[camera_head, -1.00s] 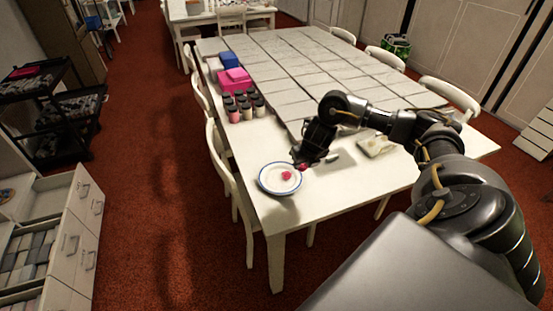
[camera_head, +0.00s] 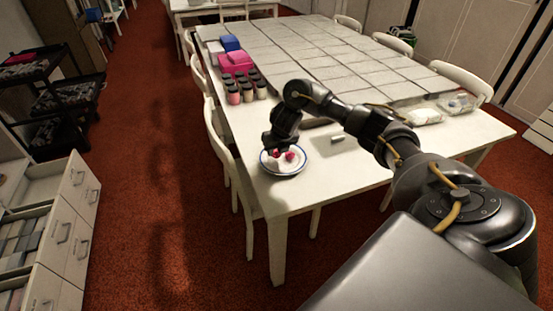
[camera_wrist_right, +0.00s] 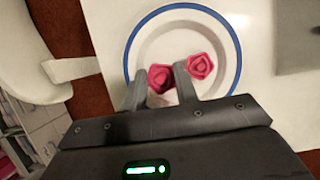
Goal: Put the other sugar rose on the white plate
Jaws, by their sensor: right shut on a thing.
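The white plate (camera_head: 285,170) with a blue rim stands on the near left corner of the white table. One red sugar rose (camera_head: 289,155) lies on it; in the right wrist view this rose (camera_wrist_right: 201,66) is just right of the fingers. My right gripper (camera_head: 276,151) is over the plate, shut on the other red sugar rose (camera_wrist_right: 160,78), which shows between its fingertips (camera_wrist_right: 159,86). The held rose is above the plate's inner area, close beside the first rose. I cannot tell whether it touches the plate. My left gripper is out of view.
Several dark-lidded jars (camera_head: 247,88), a pink box (camera_head: 236,62) and a blue box (camera_head: 229,43) stand along the table's left side. Grey tiles (camera_head: 340,60) cover its far part. White chairs (camera_head: 222,150) stand close to the left edge.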

